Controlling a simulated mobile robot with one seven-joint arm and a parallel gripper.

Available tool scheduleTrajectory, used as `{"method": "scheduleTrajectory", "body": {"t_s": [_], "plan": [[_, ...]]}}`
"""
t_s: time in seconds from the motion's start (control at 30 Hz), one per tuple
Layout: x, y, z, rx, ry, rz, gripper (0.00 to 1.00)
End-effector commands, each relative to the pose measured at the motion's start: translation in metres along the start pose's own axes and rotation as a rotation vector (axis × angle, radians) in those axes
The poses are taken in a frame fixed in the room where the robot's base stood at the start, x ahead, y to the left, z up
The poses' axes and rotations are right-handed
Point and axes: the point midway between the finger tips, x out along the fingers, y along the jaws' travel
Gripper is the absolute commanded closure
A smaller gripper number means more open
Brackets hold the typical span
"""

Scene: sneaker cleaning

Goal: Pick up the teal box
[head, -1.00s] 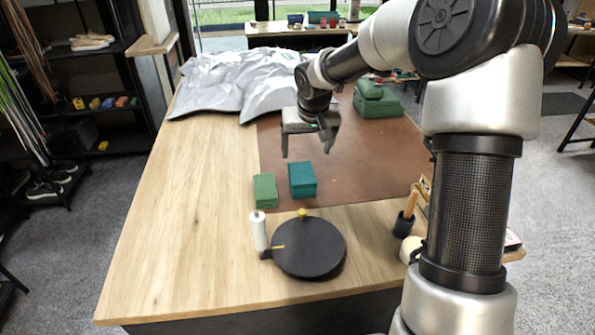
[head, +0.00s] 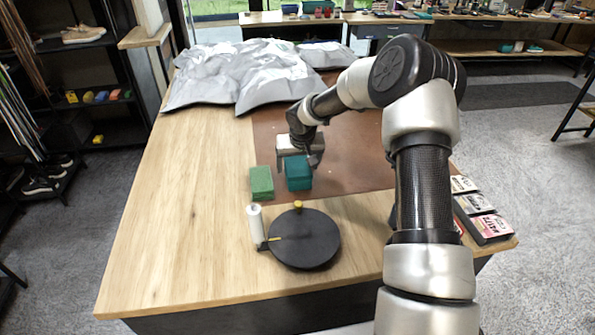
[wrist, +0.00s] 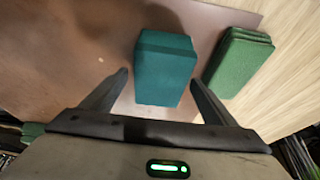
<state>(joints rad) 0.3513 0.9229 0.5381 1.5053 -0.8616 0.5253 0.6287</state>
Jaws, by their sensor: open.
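The teal box (head: 298,174) stands on the brown mat (head: 350,178) on the wooden table, right of a green block. In the wrist view the teal box (wrist: 165,68) lies ahead of the fingers, near the right finger. My gripper (head: 297,160) is just behind and above the box in the head view. In the wrist view my gripper (wrist: 160,85) is open, with its two fingers spread and nothing held. The head view does not clearly show whether a finger touches the box.
The green block (head: 261,183), which looks like stacked pads in the wrist view (wrist: 240,60), is close beside the teal box. A black round plate (head: 304,240) and a white roll (head: 254,223) stand in front. A grey sheet (head: 240,75) covers the back. The table's left side is clear.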

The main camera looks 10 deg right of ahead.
Motion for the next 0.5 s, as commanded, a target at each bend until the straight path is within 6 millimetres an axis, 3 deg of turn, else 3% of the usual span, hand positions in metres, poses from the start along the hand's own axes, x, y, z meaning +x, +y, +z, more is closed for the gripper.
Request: {"method": "scheduleTrajectory", "body": {"t_s": [0.17, 0.5], "plan": [[0.0158, -0.0005, 0.0002, -0.001, 0.000, 0.000, 0.20], [0.0167, -0.0003, 0.0004, -0.001, 0.001, 0.000, 0.20]]}}
